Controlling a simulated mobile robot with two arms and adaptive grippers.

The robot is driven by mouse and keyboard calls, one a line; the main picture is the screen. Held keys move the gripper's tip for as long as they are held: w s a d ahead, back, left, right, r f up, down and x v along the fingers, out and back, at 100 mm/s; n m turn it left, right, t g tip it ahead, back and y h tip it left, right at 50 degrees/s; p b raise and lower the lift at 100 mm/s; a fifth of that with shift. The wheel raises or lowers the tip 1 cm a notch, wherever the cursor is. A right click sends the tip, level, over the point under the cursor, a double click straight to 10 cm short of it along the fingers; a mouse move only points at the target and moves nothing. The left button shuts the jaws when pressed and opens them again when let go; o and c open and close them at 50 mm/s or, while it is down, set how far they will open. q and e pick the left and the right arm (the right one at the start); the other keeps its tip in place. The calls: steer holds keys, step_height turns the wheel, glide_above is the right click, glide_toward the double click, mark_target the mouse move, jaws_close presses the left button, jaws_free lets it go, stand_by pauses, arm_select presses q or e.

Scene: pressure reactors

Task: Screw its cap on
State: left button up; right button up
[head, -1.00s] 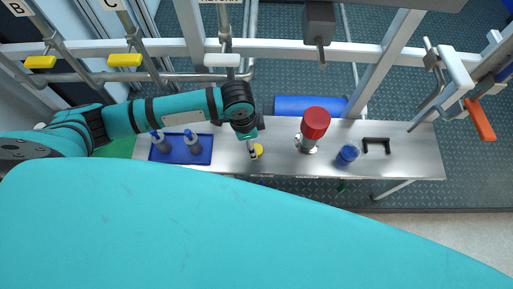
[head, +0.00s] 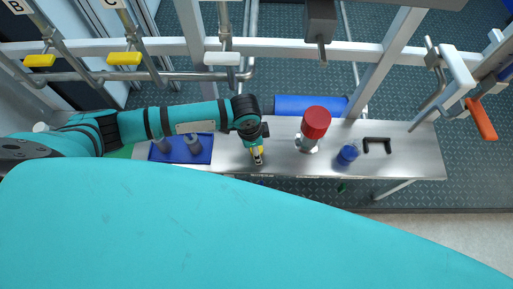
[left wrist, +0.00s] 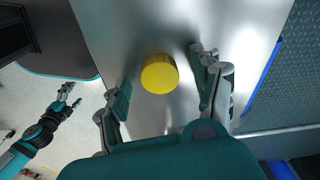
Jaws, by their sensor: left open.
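A round yellow cap (left wrist: 159,74) lies on the steel bench in the left wrist view, between the fingers of my left gripper (left wrist: 164,87) but with clear gaps on both sides. The left gripper is open. In the head view the left gripper (head: 258,160) points down at the bench, and a sliver of yellow shows beside its fingers. My right gripper (left wrist: 71,95) shows small at the left of the left wrist view, away from the bench over pale floor, with its fingers apart. Which vessel the cap belongs to cannot be told.
A blue tray (head: 206,157) with grey bottles (head: 194,145) stands left on the bench (head: 415,160). To the right stand a red-topped fitting (head: 316,123), a blue jar (head: 347,155) and a black handle (head: 377,142). Pipes and a frame run behind.

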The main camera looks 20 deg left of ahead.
arm_select(q)
steer(key=c, duration=0.8)
steer(key=shift+c, duration=0.2)
steer(key=shift+r, duration=0.4)
steer(key=r, duration=0.3)
steer(key=shift+s+d, duration=0.2)
steer(key=s+d+r, duration=0.1)
steer(key=s+d, duration=1)
steer(key=shift+w+r, duration=0.1)
